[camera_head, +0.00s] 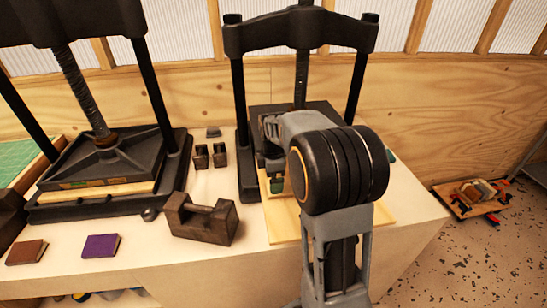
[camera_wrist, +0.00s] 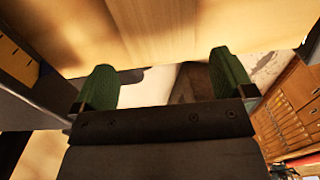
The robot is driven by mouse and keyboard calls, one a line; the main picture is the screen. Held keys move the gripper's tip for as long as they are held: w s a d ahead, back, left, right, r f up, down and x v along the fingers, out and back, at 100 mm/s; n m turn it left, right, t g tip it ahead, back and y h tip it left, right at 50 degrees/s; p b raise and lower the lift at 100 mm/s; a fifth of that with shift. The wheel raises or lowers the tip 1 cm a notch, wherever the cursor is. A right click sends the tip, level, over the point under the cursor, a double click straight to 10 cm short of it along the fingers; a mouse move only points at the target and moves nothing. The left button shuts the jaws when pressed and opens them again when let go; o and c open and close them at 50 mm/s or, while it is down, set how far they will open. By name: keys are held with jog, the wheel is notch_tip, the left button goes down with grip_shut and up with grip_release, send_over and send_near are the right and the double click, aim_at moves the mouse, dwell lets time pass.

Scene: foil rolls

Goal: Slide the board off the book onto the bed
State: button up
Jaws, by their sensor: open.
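A pale wooden board (camera_head: 284,222) lies at the front of the right-hand press, sticking out past the black bed (camera_head: 246,180). My arm covers much of it. In the wrist view a pale wooden surface (camera_wrist: 170,30), probably the same board, fills the top. My gripper (camera_wrist: 165,78) is open, its two green fingers wide apart at the lower edge of this surface, with nothing visible between them. Whether the fingers touch it I cannot tell. I cannot make out the book under the board.
A second black press (camera_head: 105,165) stands at left. A dark iron block (camera_head: 203,220) sits just left of the board. Two small weights (camera_head: 210,156) stand behind it. A purple book (camera_head: 101,246) and a brown book (camera_head: 27,252) lie at the front left. The press posts flank my arm.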

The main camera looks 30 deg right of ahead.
notch_tip(320, 180, up, 12)
jog(key=shift+f, duration=0.2)
dwell(0.7)
